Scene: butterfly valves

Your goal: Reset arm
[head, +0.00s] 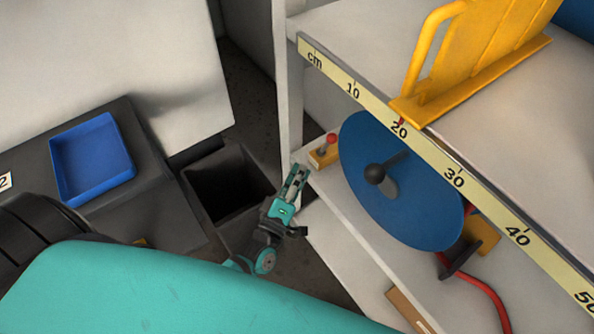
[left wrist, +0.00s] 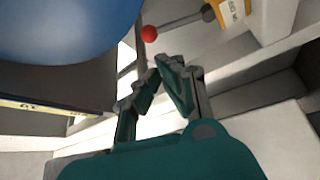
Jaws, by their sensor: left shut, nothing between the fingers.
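My left gripper (head: 296,182) is teal and grey and shows in the middle of the head view, in front of the shelf's left end. It is shut and empty; its fingertips meet in the left wrist view (left wrist: 158,72). A large blue disc (head: 385,205) with a black knob handle stands on the shelf, to the right of the gripper and apart from it. A small lever with a red ball (head: 331,139) on a yellow block (head: 322,156) is just beyond the fingertips. The red ball also shows in the left wrist view (left wrist: 149,34). My right gripper is out of view.
A measuring strip (head: 455,179) runs along the upper shelf edge, with a yellow rack (head: 470,60) above it. A dark open bin (head: 228,185) stands left of the gripper. A blue tray (head: 92,158) sits on a dark bench. A red hose (head: 485,290) is at lower right.

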